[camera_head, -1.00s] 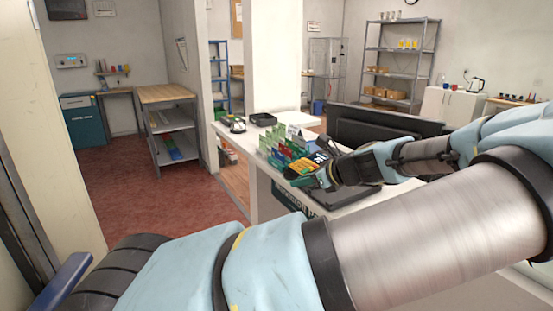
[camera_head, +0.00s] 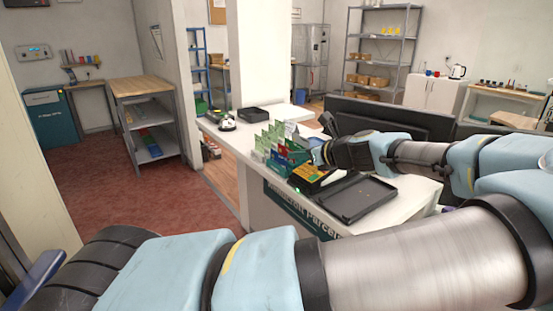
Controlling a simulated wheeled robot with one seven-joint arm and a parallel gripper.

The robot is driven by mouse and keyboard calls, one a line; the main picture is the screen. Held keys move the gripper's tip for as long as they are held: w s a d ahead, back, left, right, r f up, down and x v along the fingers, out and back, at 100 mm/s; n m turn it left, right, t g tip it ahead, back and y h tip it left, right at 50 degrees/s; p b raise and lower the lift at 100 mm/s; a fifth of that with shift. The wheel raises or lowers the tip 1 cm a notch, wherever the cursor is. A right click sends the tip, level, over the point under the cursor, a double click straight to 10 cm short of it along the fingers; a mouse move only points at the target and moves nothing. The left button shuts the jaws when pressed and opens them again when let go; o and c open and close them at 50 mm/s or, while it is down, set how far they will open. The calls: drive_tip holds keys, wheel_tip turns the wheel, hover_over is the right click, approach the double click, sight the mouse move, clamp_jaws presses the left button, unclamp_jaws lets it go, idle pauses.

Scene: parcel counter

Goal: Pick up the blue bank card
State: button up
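A rack of upright cards or leaflets (camera_head: 280,150) stands on the white counter (camera_head: 235,142), with green, blue and red pieces. I cannot make out which piece, if any, is the blue bank card. My gripper (camera_head: 320,154) is just right of the rack, above the counter. It is dark and small in this view, and its fingers cannot be told apart. I cannot see whether it holds anything.
A black tray (camera_head: 357,199) lies on the counter in front of my gripper, with a yellow-and-black item (camera_head: 309,174) left of it. Red floor (camera_head: 95,200) is clear at the left.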

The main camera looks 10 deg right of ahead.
sight(282, 156)
drive_tip(key=p+x, duration=0.3)
drive_tip(key=x, duration=0.3)
drive_tip(key=shift+w+a+f, duration=0.15)
drive_tip(key=shift+a+f, duration=0.05)
drive_tip(key=shift+f, duration=0.1)
drive_tip(key=shift+w+f, duration=0.25)
clamp_jaws()
